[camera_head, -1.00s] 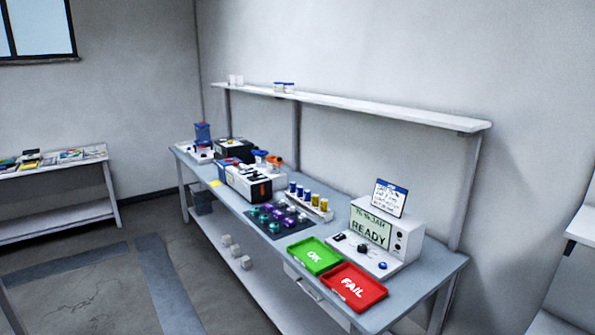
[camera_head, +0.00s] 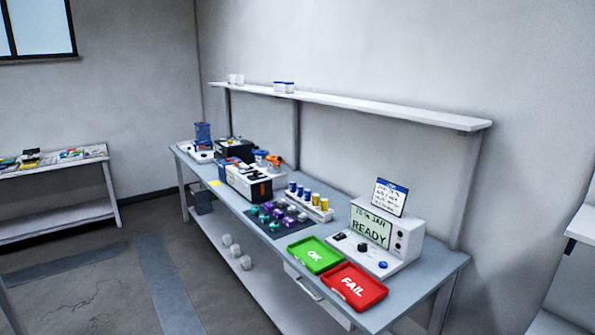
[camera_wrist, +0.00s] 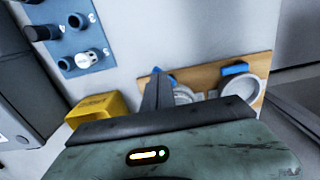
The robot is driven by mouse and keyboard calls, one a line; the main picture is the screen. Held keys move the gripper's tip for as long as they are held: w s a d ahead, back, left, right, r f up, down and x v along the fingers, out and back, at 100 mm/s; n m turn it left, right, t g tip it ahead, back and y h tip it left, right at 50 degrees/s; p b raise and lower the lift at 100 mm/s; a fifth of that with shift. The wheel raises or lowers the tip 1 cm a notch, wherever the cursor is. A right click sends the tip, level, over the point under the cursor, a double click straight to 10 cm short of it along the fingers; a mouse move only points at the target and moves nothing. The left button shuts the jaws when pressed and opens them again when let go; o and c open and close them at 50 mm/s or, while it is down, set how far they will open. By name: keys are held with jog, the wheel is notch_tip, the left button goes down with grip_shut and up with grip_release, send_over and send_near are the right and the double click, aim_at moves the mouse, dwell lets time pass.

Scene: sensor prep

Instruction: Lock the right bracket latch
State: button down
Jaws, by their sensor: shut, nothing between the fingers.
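In the wrist view, a wooden board (camera_wrist: 203,72) carries two pale round brackets, each with a blue latch. The right bracket (camera_wrist: 240,85) has its blue latch (camera_wrist: 235,68) lying along its upper edge. The left bracket (camera_wrist: 183,96) is partly hidden behind my gripper, and its blue latch (camera_wrist: 157,70) shows only in small part. My gripper (camera_wrist: 157,78) is shut and empty. Its dark fingers appear in front of the left bracket, to the left of the right one. I cannot tell whether they touch anything. I cannot pick out the brackets in the head view.
In the wrist view, a yellow block (camera_wrist: 97,107) stands left of my gripper and a blue panel with knobs (camera_wrist: 70,38) is at upper left. The head view shows a workbench with a green OK tray (camera_head: 314,255), a red FAIL tray (camera_head: 353,286) and a READY instrument (camera_head: 408,240).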

jog(key=shift+f+b, duration=0.55)
jog(key=shift+f, duration=0.15)
jog(key=shift+w+a+r, duration=0.1)
jog(key=shift+w+a, duration=0.3)
jog(key=shift+a, duration=0.15)
dwell(0.9)
jog(key=shift+w+a, duration=0.3)
jog(key=shift+w, duration=0.3)
dwell(1.3)
notch_tip(320, 180, up, 6)
jog(key=p, duration=0.6)
jog(key=shift+d, duration=0.3)
